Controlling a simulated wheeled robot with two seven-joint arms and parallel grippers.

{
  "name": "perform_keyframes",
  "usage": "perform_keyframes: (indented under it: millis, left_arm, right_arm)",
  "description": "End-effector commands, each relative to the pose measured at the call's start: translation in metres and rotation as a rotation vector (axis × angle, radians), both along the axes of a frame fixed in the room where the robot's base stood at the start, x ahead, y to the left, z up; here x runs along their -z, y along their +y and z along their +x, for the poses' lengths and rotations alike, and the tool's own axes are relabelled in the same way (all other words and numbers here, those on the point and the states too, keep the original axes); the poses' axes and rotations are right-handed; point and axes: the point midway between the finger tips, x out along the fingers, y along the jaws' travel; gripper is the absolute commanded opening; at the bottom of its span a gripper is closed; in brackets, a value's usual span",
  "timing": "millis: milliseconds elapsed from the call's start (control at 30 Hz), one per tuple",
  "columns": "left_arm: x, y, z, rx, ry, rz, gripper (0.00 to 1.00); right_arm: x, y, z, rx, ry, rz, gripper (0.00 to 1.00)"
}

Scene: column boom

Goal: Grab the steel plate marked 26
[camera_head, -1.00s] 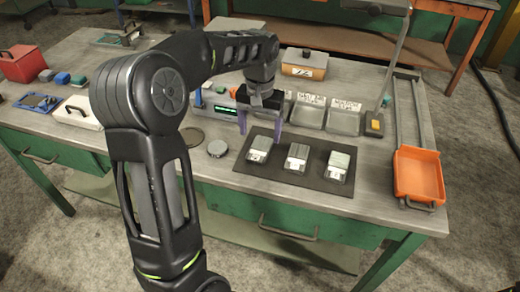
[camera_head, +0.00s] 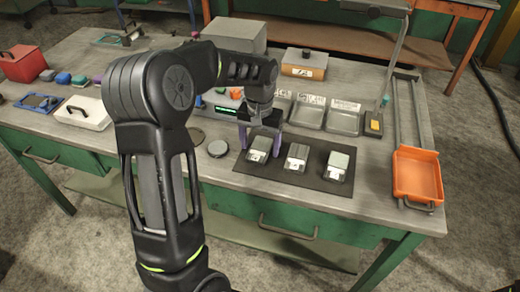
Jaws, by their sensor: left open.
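Three small steel blocks or plates lie in a row on a dark mat (camera_head: 313,179): a left one (camera_head: 257,156), a middle one (camera_head: 297,153) and a right one (camera_head: 339,161). Each has a pale label at its front edge, too small to read, so I cannot tell which is marked 26. My left gripper (camera_head: 260,149) is open and points down at the left plate, with one purple finger on each side of it. Whether the fingers touch it I cannot tell. My right gripper is not in view.
Metal trays with label cards (camera_head: 343,121) stand behind the mat. A round grey disc (camera_head: 218,148) lies to its left. An orange tray (camera_head: 417,176) sits on rails at the right. A lamp post (camera_head: 393,60) rises behind the right plate.

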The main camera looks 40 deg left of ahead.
Motion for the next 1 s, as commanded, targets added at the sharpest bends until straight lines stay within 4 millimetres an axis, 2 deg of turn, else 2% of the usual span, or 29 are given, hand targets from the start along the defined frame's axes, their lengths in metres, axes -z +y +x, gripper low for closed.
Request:
perform_keyframes:
  millis: [333, 1000]
  left_arm:
    - [-0.0005, 0.0001, 0.0002, 0.000, -0.001, 0.000, 0.76]
    - [-0.0005, 0.0001, 0.0001, 0.000, 0.000, 0.000, 0.21]
  right_arm:
    - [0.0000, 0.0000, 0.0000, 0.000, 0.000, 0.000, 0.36]
    - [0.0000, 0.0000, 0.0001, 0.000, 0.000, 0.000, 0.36]
